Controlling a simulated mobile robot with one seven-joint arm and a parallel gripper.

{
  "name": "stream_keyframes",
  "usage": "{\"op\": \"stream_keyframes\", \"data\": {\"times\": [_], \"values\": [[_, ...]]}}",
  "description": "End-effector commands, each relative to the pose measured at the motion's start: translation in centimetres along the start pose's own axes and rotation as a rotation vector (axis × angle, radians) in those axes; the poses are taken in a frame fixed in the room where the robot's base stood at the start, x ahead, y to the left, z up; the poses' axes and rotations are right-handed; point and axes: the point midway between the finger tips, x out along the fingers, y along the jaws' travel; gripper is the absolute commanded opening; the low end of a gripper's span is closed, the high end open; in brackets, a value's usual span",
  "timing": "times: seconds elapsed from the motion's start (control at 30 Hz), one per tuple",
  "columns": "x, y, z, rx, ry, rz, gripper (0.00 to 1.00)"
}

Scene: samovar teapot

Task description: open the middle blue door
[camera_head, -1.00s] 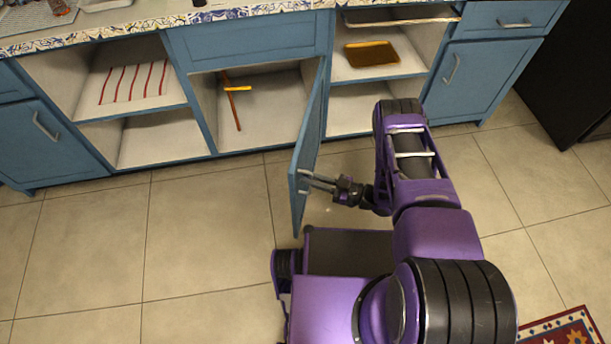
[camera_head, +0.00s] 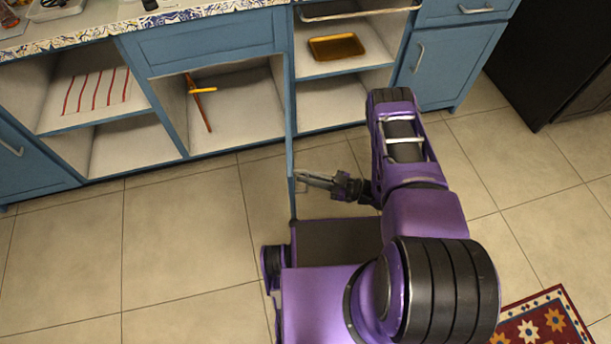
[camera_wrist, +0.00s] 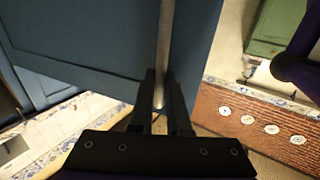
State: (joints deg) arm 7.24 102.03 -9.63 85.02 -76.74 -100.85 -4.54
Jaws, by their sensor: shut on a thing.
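The middle blue door (camera_head: 290,140) stands swung out from the cabinet and shows almost edge-on in the head view. The open middle compartment (camera_head: 245,105) is to its left and holds an orange, cross-shaped item (camera_head: 203,100). My gripper (camera_head: 303,178) is at the door's outer end, on its right side. In the wrist view my gripper (camera_wrist: 160,100) is shut on the door's metal bar handle (camera_wrist: 164,45), with the blue door panel (camera_wrist: 85,35) behind it. The exact finger contact is partly hidden.
Open shelves flank the compartment; the right one holds an orange-brown tray (camera_head: 336,46). A closed blue door (camera_head: 450,65) is further right, beside a black appliance (camera_head: 555,60). A patterned rug (camera_head: 545,325) lies at lower right. The tiled floor (camera_head: 185,245) at left is clear.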

Motion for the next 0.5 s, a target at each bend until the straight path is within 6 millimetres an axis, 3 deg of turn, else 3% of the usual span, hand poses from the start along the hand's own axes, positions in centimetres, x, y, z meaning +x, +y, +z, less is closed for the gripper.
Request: {"op": "stream_keyframes", "data": {"times": [0.4, 0.43, 0.5], "values": [[0.04, 0.45, -0.12, -0.008, 0.001, 0.007, 0.00], [0.04, 0.46, -0.13, -0.008, 0.001, 0.008, 0.20], [0.04, 0.43, -0.13, -0.008, 0.001, 0.007, 0.33]]}}
